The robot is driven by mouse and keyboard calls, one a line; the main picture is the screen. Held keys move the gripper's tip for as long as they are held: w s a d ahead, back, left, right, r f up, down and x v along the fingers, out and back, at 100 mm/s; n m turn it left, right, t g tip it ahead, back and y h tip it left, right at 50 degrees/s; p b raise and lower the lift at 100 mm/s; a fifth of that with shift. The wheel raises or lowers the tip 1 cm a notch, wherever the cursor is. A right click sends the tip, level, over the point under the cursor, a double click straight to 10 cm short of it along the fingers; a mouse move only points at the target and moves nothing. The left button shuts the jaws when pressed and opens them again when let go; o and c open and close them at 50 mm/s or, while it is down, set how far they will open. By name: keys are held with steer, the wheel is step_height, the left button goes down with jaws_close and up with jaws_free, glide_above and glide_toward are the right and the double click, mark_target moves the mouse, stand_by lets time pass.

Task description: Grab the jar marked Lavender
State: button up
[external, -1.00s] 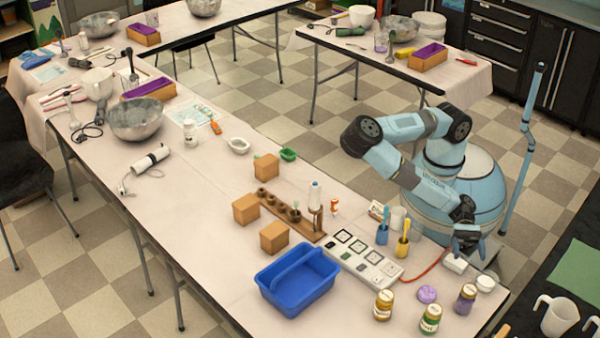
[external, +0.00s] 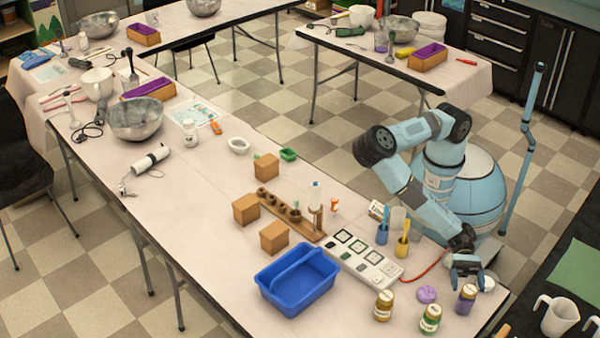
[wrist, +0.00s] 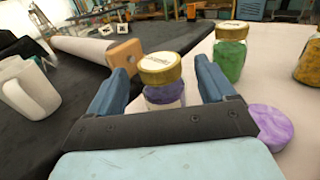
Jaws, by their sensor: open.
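The jar with purple contents and a gold lid (external: 466,299) stands upright at the table's right front corner. It also shows in the wrist view (wrist: 163,94), between the two fingers; its label is too small to read. My gripper (external: 466,273) is open and faces this jar from the robot's side. In the wrist view my gripper (wrist: 160,82) has one blue finger on each side of the jar, and its lower part is hidden behind the gripper body. A green jar (external: 430,318) and a yellow jar (external: 383,304) stand to its left in the external view.
A purple round piece (external: 427,294) lies close to the purple jar, just right of my gripper in the wrist view (wrist: 270,126). A white power strip (external: 366,262) and a blue caddy (external: 298,279) stand further left. The table edge is close by.

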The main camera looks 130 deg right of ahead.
mark_target(470, 296)
steer(key=shift+x, duration=2.5)
steer(key=c, duration=1.4)
steer(key=shift+o, duration=0.2)
